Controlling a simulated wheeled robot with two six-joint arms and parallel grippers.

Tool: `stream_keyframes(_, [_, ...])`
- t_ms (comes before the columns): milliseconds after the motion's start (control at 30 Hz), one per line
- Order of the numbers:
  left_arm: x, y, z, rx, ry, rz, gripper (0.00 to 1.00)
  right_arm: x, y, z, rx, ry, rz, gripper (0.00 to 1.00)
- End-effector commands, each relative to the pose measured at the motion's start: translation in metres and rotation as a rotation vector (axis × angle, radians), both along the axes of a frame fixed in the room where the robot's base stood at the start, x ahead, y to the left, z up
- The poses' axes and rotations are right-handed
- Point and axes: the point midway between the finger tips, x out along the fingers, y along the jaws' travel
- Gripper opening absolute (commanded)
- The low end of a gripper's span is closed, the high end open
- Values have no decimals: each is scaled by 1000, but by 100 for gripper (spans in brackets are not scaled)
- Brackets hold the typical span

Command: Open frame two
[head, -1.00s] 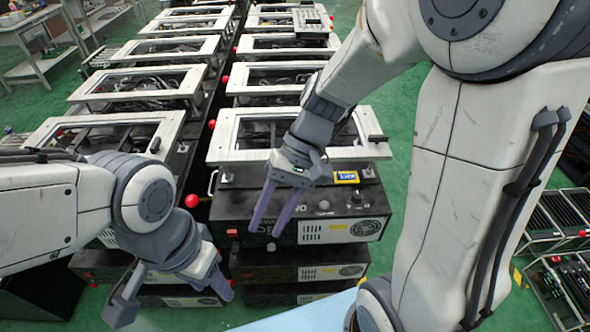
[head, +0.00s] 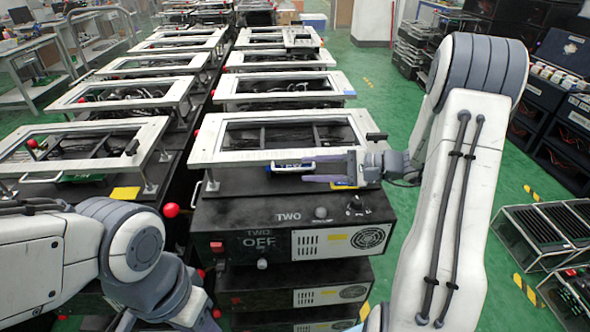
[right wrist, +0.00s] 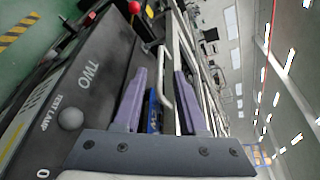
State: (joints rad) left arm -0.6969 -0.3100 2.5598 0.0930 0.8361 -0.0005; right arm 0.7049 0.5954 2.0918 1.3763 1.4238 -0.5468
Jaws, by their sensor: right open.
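Frame two is the white rectangular frame (head: 215,150) lying flat over the black fixture box (head: 215,215) marked TWO, whose display reads OFF. A thin white bar handle (head: 280,169) is on its front edge; the handle also shows in the right wrist view (right wrist: 163,75). My right gripper (head: 308,170) comes in from the right at the frame's front edge, pointing left. Its purple fingers are open and apart, and in the right wrist view (right wrist: 160,78) the handle lies between them. I cannot tell if they touch it. My left gripper (head: 160,318) is low at the left, cut off by the picture's edge.
Another white frame (head: 70,170) lies to the left, with a red ball (head: 171,210) between.

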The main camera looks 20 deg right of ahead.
Motion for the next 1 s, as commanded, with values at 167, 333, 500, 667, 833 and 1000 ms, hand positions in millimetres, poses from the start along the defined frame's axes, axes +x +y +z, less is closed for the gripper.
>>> stream_keyframes(167, [0,0,2,0,0,0,50,16,25,-6,0,1,4,41])
stream_keyframes(333, [0,0,3,0,0,0,50,24,36,-10,-1,2,2,41])
stream_keyframes(500, [0,0,2,0,0,0,50,26,39,-11,-1,1,1,41])
stream_keyframes(667, [0,0,2,0,0,0,50,26,38,-11,-1,1,1,37])
stream_keyframes(833, [0,0,2,0,0,0,50,26,38,-10,-1,1,1,0])
stream_keyframes(1000, [0,0,2,0,0,0,50,26,38,-10,-1,1,1,0])
